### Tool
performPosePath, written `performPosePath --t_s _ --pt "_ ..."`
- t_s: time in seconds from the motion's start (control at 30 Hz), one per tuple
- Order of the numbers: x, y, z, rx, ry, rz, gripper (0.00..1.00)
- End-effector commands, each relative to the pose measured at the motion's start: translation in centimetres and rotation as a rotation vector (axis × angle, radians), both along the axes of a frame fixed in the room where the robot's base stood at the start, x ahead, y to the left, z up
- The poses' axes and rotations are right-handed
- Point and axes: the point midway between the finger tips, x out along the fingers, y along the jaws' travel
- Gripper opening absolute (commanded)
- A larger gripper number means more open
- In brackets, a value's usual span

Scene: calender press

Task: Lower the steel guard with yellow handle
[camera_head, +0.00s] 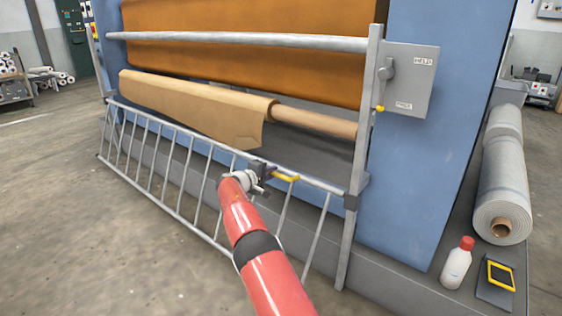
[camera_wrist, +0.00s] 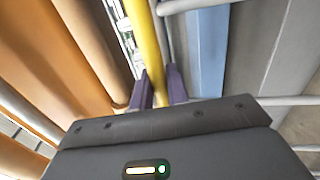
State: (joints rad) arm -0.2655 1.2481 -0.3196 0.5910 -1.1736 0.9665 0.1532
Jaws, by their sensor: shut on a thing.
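The steel guard (camera_head: 165,157) is a barred grey frame across the front of the blue press, in the head view. It hangs low, with its top rail below the brown roll. Its yellow handle (camera_head: 285,177) sits on the top rail toward the right end. My gripper (camera_head: 267,170) is at the handle's left part. In the wrist view the yellow handle (camera_wrist: 143,45) runs between the two purple fingers, and my gripper (camera_wrist: 158,88) is shut on it. The exact contact at the fingertips is partly hidden.
A grey upright post (camera_head: 363,130) stands at the guard's right end, with a switch box (camera_head: 407,85) beside it. A brown material roll (camera_head: 190,103) lies behind the guard. A white bottle (camera_head: 457,265) and a grey roll (camera_head: 502,185) are at right.

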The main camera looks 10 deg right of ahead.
Motion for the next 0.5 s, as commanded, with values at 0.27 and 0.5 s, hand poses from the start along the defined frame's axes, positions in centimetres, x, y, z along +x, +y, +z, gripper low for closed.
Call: performPosePath --t_s 0.27,0.5 --pt "0.02 0.89 -1.92 0.0 -0.001 0.0 0.0" --pt "0.03 0.9 -1.93 0.0 -0.002 0.001 0.0"
